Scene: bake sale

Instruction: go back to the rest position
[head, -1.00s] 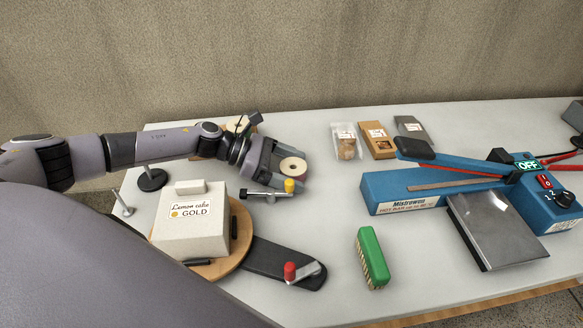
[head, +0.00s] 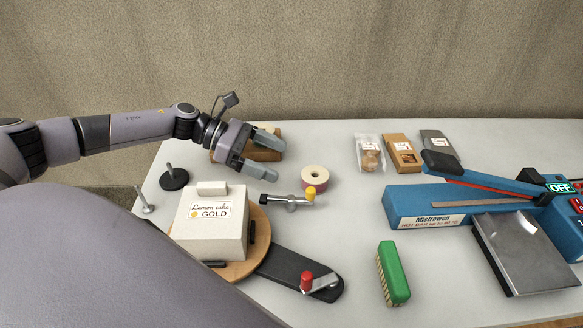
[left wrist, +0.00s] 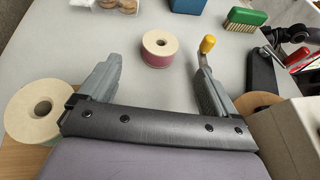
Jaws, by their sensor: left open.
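My left gripper (head: 262,158) is open and empty above the back left part of the table. Its open fingers also show in the left wrist view (left wrist: 155,90). A roll of tape with a pink side (head: 315,178) stands on the table to the right of the fingers, apart from them. It also shows in the left wrist view (left wrist: 159,47), beyond the fingertips. My right gripper is not in view.
A white lemon cake box (head: 214,228) sits on a wooden turntable (head: 262,240) below my left gripper. A yellow-knobbed clamp (head: 290,199), a green brush (head: 393,272) and a blue heat sealer (head: 405,204) stand nearby. Packaged goods (head: 403,153) lie at the back.

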